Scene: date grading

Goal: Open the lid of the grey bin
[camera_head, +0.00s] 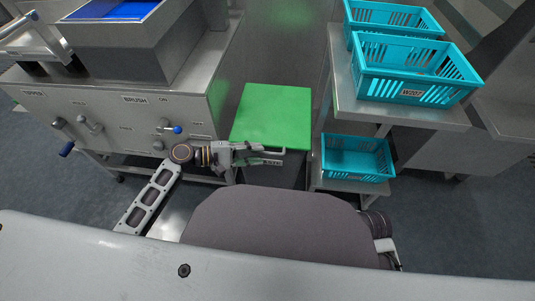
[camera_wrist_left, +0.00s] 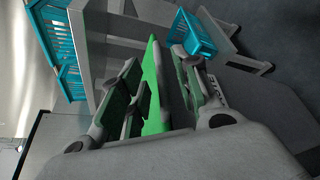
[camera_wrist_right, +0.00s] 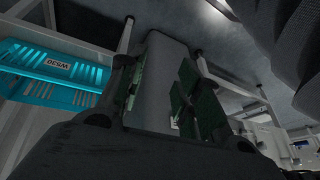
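The grey bin (camera_head: 288,174) stands on the floor in the middle of the head view, its green lid (camera_head: 272,116) lying flat and shut on top. My left gripper (camera_head: 262,152) is at the lid's front edge. In the left wrist view its fingers (camera_wrist_left: 160,90) are open, with the green lid edge (camera_wrist_left: 154,75) showing between them. I cannot tell whether they touch it. My right gripper is hidden in the head view. In the right wrist view (camera_wrist_right: 160,92) its fingers are apart, with a dark grey surface (camera_wrist_right: 158,70), perhaps the bin, beyond them.
A steel machine (camera_head: 140,115) with knobs and a blue-lined hopper (camera_head: 105,45) stands left of the bin. A steel stand (camera_head: 345,90) to the right carries teal crates (camera_head: 415,80), with another teal crate (camera_head: 355,158) on its lower shelf. The bin sits in the narrow gap between.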

